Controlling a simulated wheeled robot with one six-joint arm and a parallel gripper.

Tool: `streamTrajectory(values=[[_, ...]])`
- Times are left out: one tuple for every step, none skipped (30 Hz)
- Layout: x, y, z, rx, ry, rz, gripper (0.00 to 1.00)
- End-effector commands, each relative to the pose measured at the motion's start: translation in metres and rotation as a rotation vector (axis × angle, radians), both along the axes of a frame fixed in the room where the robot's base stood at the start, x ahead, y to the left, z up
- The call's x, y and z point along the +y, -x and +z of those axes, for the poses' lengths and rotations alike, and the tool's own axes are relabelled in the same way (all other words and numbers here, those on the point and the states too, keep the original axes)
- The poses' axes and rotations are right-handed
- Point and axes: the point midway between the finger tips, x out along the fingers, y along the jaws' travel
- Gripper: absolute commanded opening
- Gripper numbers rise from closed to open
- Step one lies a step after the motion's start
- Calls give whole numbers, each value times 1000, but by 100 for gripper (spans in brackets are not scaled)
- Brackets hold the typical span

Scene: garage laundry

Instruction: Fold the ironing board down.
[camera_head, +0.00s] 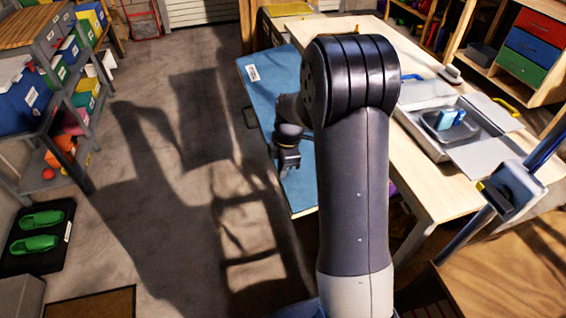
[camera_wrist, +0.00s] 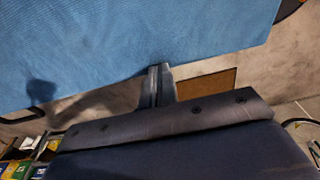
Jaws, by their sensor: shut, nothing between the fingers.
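The ironing board is a blue panel (camera_head: 262,88) with a white label near its far left corner. It lies along the left side of the wooden table, and my arm hides much of its middle and right side. It looks roughly flat, but its exact tilt is hard to tell. In the wrist view its blue surface (camera_wrist: 140,40) fills the top. My gripper (camera_head: 287,170) shows over the near left part of the board. In the wrist view my gripper (camera_wrist: 158,72) is shut and empty, its tips at the board's edge; contact is unclear.
The wooden table (camera_head: 428,172) holds an open case (camera_head: 425,140) and an iron-like object (camera_head: 449,74). Storage shelves (camera_head: 40,130) stand at left. Green shoes (camera_head: 38,232) sit on a black mat. A doormat (camera_head: 92,303) lies in front. The concrete floor between is clear.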

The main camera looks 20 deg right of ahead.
Motion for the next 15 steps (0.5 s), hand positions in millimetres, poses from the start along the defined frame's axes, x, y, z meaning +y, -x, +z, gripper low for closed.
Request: streamTrajectory(values=[[1,1,-21,3,39,5,0],[1,1,-28,4,64,5,0],[0,1,-39,4,99,6,0],[-2,1,-47,4,126,5,0],[-3,1,-55,5,154,5,0],[-5,1,-65,4,193,7,0],[-7,1,-73,3,221,6,0],[-10,1,-81,3,250,5,0],[-13,1,-91,4,288,5,0],[-16,1,-99,4,316,5,0],[-19,1,-106,3,345,4,0],[-23,1,-116,3,383,5,0],[-26,1,-123,3,410,5,0],[-29,1,-130,3,437,5,0],[-34,1,-138,2,474,3,0]])
